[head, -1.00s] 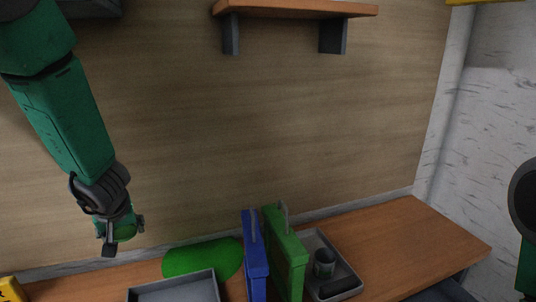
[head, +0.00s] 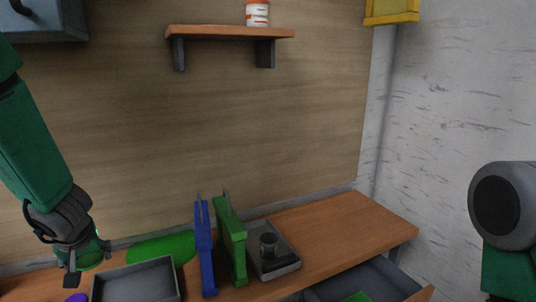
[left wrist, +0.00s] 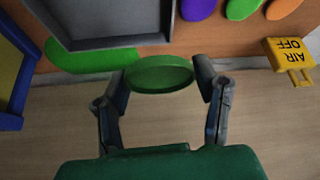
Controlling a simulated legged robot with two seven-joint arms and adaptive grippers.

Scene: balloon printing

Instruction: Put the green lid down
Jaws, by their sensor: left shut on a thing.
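My left gripper (head: 84,264) is at the lower left of the head view, close above the table's back area and left of a grey tray. It is shut on the round green lid (head: 93,255). In the left wrist view the lid (left wrist: 158,75) sits between the two fingertips (left wrist: 166,80), gripped at its sides. Whether the lid touches the table cannot be told. My right gripper is out of view; only part of my right arm shows at the right edge.
A grey tray (head: 138,284) and a flat green mat (head: 163,246) lie near the lid. Blue (head: 206,250) and green (head: 233,245) upright cases stand right of them. A yellow "AIR OFF" block (left wrist: 290,50) and coloured balloon shapes (left wrist: 243,8) are nearby.

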